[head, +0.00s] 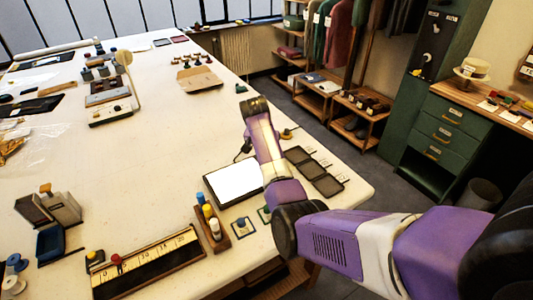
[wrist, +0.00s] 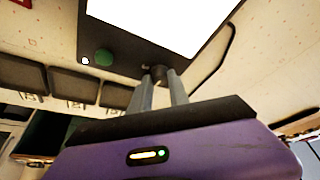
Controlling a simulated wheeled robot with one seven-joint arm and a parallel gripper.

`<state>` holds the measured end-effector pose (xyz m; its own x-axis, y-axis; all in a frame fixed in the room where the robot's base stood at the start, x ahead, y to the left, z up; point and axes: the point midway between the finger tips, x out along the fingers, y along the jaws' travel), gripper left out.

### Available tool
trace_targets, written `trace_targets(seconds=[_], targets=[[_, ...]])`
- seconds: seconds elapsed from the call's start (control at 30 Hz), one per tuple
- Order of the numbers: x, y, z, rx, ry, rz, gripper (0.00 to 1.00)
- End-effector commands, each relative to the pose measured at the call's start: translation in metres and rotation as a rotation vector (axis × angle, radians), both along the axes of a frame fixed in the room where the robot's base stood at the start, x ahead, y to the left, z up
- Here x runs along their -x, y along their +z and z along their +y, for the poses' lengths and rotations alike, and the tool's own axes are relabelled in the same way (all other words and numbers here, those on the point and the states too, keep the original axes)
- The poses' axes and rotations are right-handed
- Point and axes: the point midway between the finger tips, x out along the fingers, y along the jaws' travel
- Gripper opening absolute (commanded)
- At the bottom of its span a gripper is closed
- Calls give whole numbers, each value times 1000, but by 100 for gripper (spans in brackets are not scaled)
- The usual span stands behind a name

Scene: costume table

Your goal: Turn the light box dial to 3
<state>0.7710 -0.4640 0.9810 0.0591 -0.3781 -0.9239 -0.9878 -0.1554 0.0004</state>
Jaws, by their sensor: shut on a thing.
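The light box (head: 233,182) lies on the table with its white panel lit, partly covered by my arm in the head view. In the wrist view, the bright panel and dark frame of the light box (wrist: 112,48) fill the top. A small dark dial (wrist: 158,71) sits at its near edge. My gripper (wrist: 159,82) is shut on the dial, with one grey finger on each side. The dial's marks and pointer are hidden or too small to read. A green round button (wrist: 103,57) and a small white light (wrist: 86,61) are left of the dial.
Dark trays (head: 320,180) lie right of the light box, near the table edge. A wooden rack with several bottles (head: 213,222) and a long scale strip (head: 150,265) stand in front. The white table (head: 160,150) is clear left of the light box.

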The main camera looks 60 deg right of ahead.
Motion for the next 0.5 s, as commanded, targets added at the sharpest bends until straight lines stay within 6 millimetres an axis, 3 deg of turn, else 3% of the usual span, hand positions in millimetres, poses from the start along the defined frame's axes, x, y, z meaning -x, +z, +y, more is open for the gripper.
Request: trace_targets(seconds=[0.5], targets=[[-7,-3,-1,2,-490,-4,0]])
